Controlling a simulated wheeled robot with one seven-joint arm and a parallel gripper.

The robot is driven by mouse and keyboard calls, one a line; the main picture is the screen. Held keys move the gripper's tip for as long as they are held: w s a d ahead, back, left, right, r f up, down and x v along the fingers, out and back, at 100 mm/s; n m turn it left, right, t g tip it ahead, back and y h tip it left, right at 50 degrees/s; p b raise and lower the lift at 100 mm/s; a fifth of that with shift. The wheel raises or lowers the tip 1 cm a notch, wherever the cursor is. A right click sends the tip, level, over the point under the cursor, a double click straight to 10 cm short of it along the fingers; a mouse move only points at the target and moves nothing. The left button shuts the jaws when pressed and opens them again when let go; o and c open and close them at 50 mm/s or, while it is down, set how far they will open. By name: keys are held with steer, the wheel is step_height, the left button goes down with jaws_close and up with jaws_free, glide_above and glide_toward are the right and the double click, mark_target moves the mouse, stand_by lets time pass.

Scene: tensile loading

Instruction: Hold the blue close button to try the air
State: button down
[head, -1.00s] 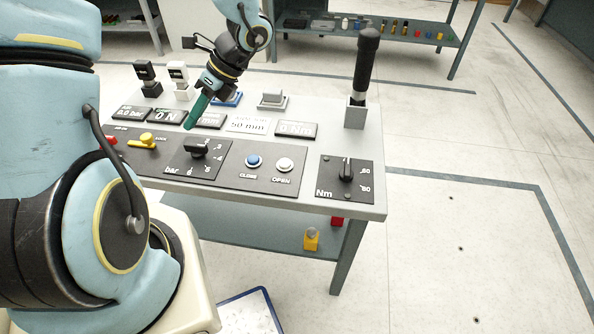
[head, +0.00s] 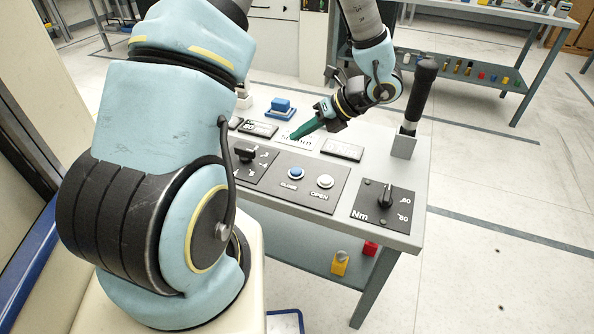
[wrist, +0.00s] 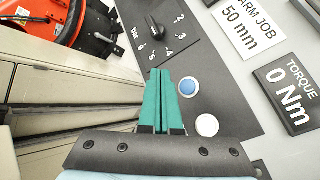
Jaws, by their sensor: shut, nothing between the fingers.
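The blue close button (head: 296,173) sits on the dark panel of the bench, left of the white open button (head: 325,181). In the wrist view the blue button (wrist: 188,87) shows just right of my fingertips, with the white button (wrist: 207,125) nearer the camera. My gripper (head: 294,138) has green fingers, shut and empty. In the head view its tips are over the white job label, behind the blue button and apart from it. The wrist view also shows the shut fingers (wrist: 160,73). The height gap between tips and panel is hard to tell.
A bar knob (head: 246,155) stands left of the buttons, and an Nm knob (head: 386,196) to the right. A black-handled tool (head: 420,90) stands upright in a holder at the bench's right end. Small displays lie behind the buttons. A red machine part (wrist: 98,25) shows in the wrist view.

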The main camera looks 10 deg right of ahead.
steer(key=b, duration=0.6)
glide_above(300, 172)
step_height(300, 172, down, 7)
steer(key=shift+r, duration=0.2)
steer(key=shift+w+f, duration=0.1)
steer(key=shift+f, duration=0.85)
steer(key=shift+f, duration=0.1)
stand_by(0.6)
steer(key=shift+f+b, duration=0.3)
steer(key=shift+b, duration=0.05)
steer(key=shift+f+b, duration=0.3)
steer(key=shift+f, duration=0.25)
stand_by(0.6)
steer(key=shift+r, duration=0.1)
stand_by(1.4)
steer(key=shift+r+p, duration=0.9)
step_height(300, 172, up, 5)
steer(key=p, duration=0.4)
